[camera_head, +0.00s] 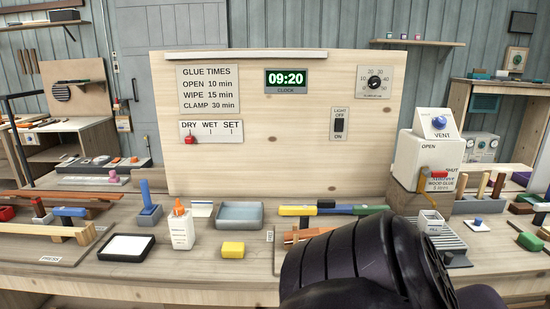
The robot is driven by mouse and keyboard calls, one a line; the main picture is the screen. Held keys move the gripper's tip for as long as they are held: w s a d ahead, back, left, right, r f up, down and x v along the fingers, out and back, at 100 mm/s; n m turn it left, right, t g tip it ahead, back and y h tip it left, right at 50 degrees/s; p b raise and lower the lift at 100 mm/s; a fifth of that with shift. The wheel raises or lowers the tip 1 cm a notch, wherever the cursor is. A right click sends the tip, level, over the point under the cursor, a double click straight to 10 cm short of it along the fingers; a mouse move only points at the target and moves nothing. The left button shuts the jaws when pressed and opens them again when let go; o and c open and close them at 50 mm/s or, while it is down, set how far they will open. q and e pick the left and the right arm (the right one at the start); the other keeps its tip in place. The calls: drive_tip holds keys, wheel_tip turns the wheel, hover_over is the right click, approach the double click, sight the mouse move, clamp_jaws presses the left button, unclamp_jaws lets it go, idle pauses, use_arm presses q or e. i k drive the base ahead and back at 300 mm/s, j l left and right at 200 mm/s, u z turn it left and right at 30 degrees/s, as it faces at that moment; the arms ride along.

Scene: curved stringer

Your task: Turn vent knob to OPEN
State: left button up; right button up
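The vent knob (438,122) is a small blue knob on a white plate marked VENT, on top of a white glue container (408,158) at the right. Its pointing direction is too small to read. The word OPEN stands on the container's upper front, and SHUT is lower right, partly covered near a red lever (437,173) on a tap. I cannot tell whether these words belong to the knob or the lever. A dark arm link of mine fills the bottom middle, in front of and left of the container. Neither gripper shows.
A small white cup (431,220) stands below the tap. A rack with wooden handles (480,205) is right of the container. A wooden board (290,160) with clock, dial and switch stands left of it.

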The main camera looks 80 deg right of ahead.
sight(439, 123)
drive_tip(key=z, duration=3.5)
